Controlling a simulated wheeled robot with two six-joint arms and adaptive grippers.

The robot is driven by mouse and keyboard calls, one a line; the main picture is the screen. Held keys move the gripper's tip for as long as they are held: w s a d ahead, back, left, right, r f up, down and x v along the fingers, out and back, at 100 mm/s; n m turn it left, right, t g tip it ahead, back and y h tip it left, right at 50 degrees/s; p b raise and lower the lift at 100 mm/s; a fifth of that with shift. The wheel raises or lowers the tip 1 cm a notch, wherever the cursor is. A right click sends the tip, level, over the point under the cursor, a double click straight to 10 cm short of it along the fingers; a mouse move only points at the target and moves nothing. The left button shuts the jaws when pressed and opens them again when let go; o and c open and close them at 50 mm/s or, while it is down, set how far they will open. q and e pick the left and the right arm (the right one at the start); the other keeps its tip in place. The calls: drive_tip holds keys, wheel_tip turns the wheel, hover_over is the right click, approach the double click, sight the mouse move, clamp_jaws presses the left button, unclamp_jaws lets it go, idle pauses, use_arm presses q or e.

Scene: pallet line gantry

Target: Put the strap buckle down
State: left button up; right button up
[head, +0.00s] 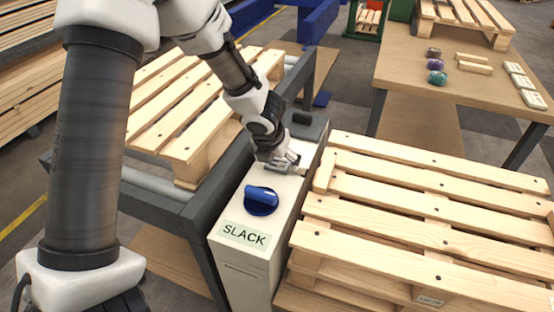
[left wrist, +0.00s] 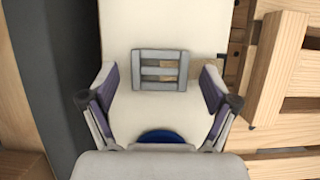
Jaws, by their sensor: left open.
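The strap buckle (left wrist: 160,70), a grey frame with crossbars, lies flat on the white top of the SLACK cabinet (head: 228,222). A short tan strap end (left wrist: 205,66) shows at its right side. My left gripper (head: 284,164) is low over the cabinet top, with its fingers spread. In the left wrist view the fingers (left wrist: 158,82) stand on either side of the buckle with clear gaps, not touching it. In the head view the gripper partly hides the buckle. My right gripper is not in view.
A blue knob (head: 262,201) sits on the cabinet top near the gripper. A wooden pallet stack (head: 420,215) stands close on the right. A dark roller frame (head: 205,208) with a pallet is on the left. A wooden table (head: 410,75) with small items stands behind.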

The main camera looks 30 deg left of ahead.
use_arm(q)
drive_tip(key=shift+r+p, duration=0.45)
drive_tip(key=shift+r, duration=0.1)
drive_tip(key=p+v, duration=0.5)
drive_tip(key=v, duration=0.6)
drive_tip(key=shift+p, duration=0.35)
